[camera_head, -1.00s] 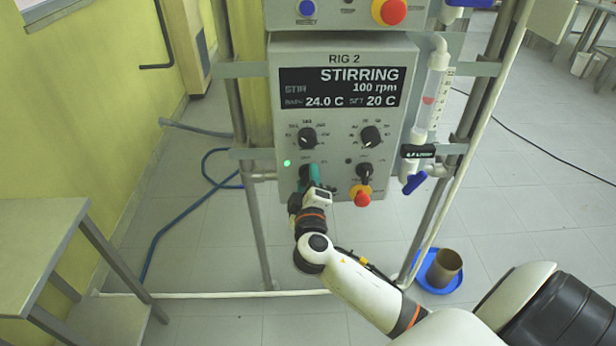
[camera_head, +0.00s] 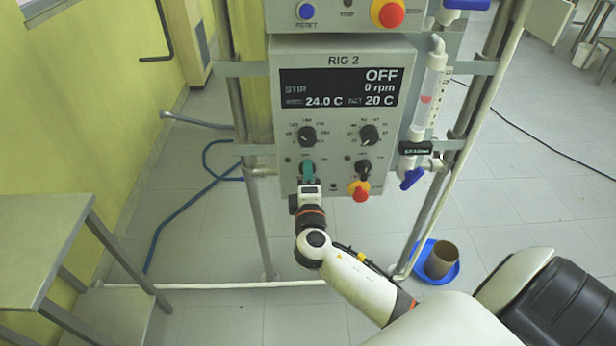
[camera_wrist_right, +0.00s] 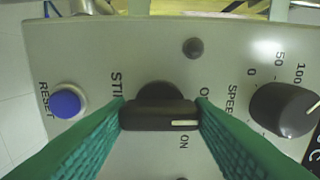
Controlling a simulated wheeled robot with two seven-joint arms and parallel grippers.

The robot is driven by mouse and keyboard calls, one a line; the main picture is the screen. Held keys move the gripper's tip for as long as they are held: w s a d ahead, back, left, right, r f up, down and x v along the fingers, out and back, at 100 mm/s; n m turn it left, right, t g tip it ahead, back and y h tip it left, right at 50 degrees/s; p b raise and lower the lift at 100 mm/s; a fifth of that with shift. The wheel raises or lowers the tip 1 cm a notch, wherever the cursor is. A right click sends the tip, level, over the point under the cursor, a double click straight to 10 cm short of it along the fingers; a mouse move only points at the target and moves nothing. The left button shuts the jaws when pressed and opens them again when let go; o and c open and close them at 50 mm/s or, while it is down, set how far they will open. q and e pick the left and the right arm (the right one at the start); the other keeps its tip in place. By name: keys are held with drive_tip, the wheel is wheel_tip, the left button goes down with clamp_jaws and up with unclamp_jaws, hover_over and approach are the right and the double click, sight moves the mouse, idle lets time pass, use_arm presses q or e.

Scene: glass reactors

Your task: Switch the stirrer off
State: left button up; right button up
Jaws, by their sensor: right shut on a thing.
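The RIG 2 control box (camera_head: 400,55) hangs on the frame in front of me. Its display (camera_head: 337,88) reads OFF, 0 rpm, 24.0 C and SET 20 C. My right gripper (camera_head: 307,172) is at the lower left knob of the box. In the right wrist view its green fingers are shut on the black stirrer switch knob (camera_wrist_right: 158,115), one at each end. The knob's white mark is at its right end, by a partly hidden label starting with O; ON is printed nearby. The left gripper is not in view.
The speed knob (camera_wrist_right: 285,108) and blue reset button (camera_wrist_right: 67,104) flank the switch. A red emergency button (camera_head: 360,192) sits right of my gripper. A blue-handled valve (camera_head: 411,179) is right of the box. A bench (camera_head: 45,240) stands at left.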

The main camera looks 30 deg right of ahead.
drive_tip(key=o, duration=1)
drive_tip(key=b+v, duration=0.2)
drive_tip(key=v, duration=1)
drive_tip(key=shift+b, duration=0.35)
drive_tip(key=shift+f, duration=0.15)
